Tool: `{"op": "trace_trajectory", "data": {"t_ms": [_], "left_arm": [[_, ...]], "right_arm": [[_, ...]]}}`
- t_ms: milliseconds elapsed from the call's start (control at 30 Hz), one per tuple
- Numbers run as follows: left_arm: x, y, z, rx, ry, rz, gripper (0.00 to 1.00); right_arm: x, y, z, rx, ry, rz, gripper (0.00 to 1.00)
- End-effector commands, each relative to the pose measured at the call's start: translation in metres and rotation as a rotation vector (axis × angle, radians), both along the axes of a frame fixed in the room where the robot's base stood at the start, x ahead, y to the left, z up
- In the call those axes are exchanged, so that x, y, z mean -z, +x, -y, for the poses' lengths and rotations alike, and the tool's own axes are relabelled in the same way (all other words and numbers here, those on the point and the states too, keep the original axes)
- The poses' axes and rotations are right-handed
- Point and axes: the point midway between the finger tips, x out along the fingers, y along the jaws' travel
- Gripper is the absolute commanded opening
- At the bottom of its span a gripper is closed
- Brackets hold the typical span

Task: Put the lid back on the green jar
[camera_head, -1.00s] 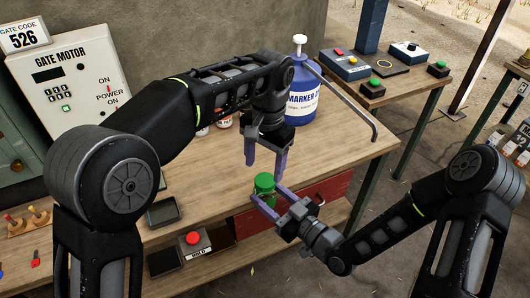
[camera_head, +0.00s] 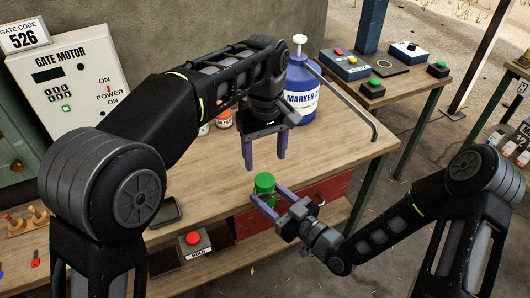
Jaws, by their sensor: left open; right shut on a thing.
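The green jar (camera_head: 267,199) stands upright near the front edge of the wooden bench, with its green lid (camera_head: 264,180) on top. I cannot tell whether the lid is fully seated. My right gripper (camera_head: 267,197) comes in from the lower right and is shut on the jar's body, one finger on each side.
A blue marker bottle (camera_head: 302,95) stands behind my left gripper. Small containers (camera_head: 224,117) stand beside my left arm. A red button box (camera_head: 195,242) sits at lower left. The bench top (camera_head: 340,150) is clear right of the jar.

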Motion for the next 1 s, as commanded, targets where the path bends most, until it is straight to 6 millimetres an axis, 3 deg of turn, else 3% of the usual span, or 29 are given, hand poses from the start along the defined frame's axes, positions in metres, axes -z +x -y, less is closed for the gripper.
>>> {"op": "trace_trajectory", "data": {"t_ms": [600,1000], "left_arm": [[0.072,0.0,-0.001,0.002,0.001,-0.002,0.64],[0.078,0.0,0.0,0.002,0.0,0.0,0.63]], "right_arm": [[0.0,0.0,0.0,0.0,0.001,0.001,0.0],[0.0,0.0,0.0,0.0,0.001,0.001,0.0]]}}
